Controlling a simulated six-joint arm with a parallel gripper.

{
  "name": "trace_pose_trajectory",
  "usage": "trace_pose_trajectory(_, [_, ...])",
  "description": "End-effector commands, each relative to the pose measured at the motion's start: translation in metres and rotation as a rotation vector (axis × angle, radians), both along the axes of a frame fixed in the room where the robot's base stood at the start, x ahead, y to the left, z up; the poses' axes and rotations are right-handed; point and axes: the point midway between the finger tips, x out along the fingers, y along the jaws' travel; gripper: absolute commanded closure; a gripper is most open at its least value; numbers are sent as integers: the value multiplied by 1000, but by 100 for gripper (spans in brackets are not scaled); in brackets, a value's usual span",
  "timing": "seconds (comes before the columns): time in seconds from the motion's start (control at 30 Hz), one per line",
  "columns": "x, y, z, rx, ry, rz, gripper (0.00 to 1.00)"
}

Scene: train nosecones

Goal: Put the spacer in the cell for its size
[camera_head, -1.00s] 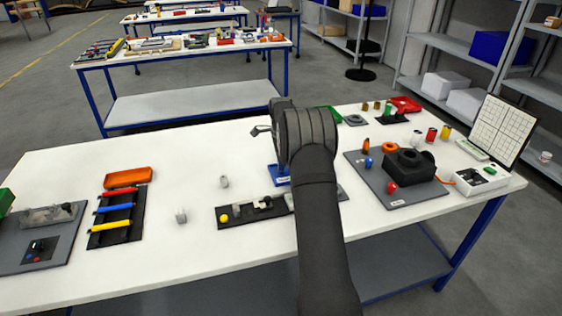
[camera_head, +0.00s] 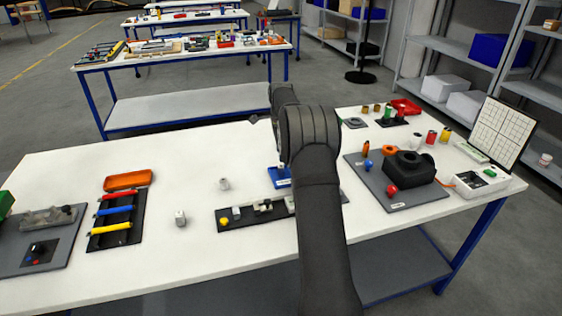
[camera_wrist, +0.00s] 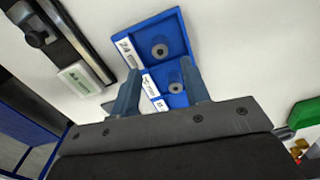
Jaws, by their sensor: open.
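A blue tray (camera_wrist: 176,28) with several cells lies under my gripper (camera_wrist: 161,66) in the wrist view. White printed labels run along its left side. A grey ring-ended spacer (camera_wrist: 159,51) sits in the far cell. Another grey spacer (camera_wrist: 175,86) stands in the middle cell, between or just below my fingers. My gripper is open, with one finger on each side over the tray, and no contact with a spacer is clear. The near cell is partly hidden by my gripper. In the head view the blue tray (camera_head: 279,177) is partly hidden behind my arm.
A dark fixture strip (camera_head: 250,212) lies in front of the tray. Two small grey pieces (camera_head: 223,184) (camera_head: 180,218) stand on the white table to the left. A grey board with a black housing (camera_head: 404,168) is at the right. The table's left middle is mostly clear.

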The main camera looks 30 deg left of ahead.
Motion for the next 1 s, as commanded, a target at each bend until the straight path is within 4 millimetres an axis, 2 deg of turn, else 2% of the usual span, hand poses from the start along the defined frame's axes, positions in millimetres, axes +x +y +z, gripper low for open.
trace_pose_trajectory(0.03, [1,0,12,2,-3,0,57])
trace_pose_trajectory(0.2, [0,0,42,1,-2,0,57])
trace_pose_trajectory(0.4, [0,0,59,-1,1,0,57])
trace_pose_trajectory(0.77, [0,0,60,-1,1,0,57])
trace_pose_trajectory(0.87, [0,0,56,-1,2,0,57])
trace_pose_trajectory(1.0, [-1,0,40,-2,3,0,57])
